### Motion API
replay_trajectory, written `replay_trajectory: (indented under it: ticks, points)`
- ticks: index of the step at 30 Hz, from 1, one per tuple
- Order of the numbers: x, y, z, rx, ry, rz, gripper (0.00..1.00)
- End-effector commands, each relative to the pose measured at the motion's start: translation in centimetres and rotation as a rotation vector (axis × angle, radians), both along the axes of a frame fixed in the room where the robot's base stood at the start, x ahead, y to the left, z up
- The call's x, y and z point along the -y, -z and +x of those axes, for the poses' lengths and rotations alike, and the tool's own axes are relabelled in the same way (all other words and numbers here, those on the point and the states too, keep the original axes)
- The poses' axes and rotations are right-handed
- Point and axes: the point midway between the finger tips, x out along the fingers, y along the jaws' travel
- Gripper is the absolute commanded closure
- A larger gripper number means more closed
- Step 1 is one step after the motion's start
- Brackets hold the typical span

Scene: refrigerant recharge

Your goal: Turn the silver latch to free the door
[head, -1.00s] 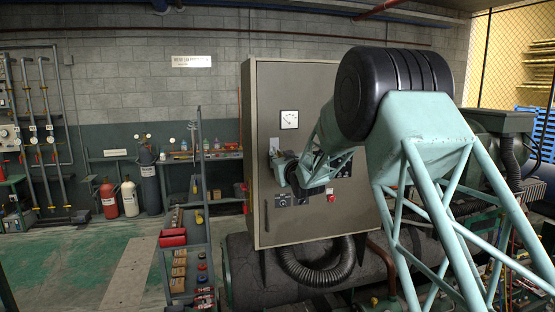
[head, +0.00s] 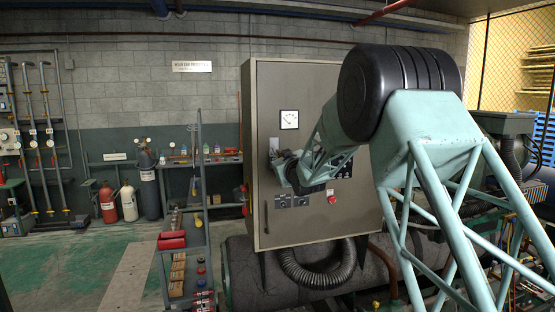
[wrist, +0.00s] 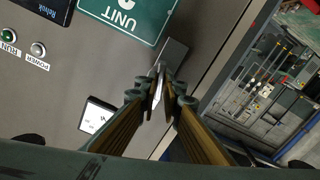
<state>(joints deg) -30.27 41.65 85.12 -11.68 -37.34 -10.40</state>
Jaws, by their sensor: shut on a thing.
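The grey cabinet door (head: 310,95) is closed in the head view, with a gauge at its upper middle. My gripper (head: 273,168) is at its left edge, where a small silver piece (head: 274,144) shows just above the jaws. In the wrist view my gripper (wrist: 162,88) has its fingers close together around the silver latch (wrist: 157,92). A grey plate (wrist: 174,52) lies just beyond the fingertips. The fingers hide part of the latch, so its exact angle is hard to tell.
A green UNIT label (wrist: 125,18) and indicator lamps (wrist: 38,48) are on the panel near my gripper. A dark handle (head: 266,216) is low on the cabinet's left edge. A shelf cart (head: 200,235) stands left of the cabinet, with open floor (head: 60,270) beyond.

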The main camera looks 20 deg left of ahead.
Motion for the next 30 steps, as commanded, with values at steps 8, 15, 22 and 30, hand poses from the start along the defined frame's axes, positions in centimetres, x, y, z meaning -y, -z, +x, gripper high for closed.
replay_trajectory:
  ticks: [8, 15, 22, 30]
  points:
    - [0.01, -0.01, 0.00, 0.026, 0.000, -0.032, 1.00]
    - [0.01, -0.10, 0.00, 0.031, 0.000, -0.039, 1.00]
    - [0.03, -0.10, -0.01, 0.031, 0.001, -0.039, 1.00]
    - [0.01, -0.03, -0.02, 0.050, 0.000, -0.062, 1.00]
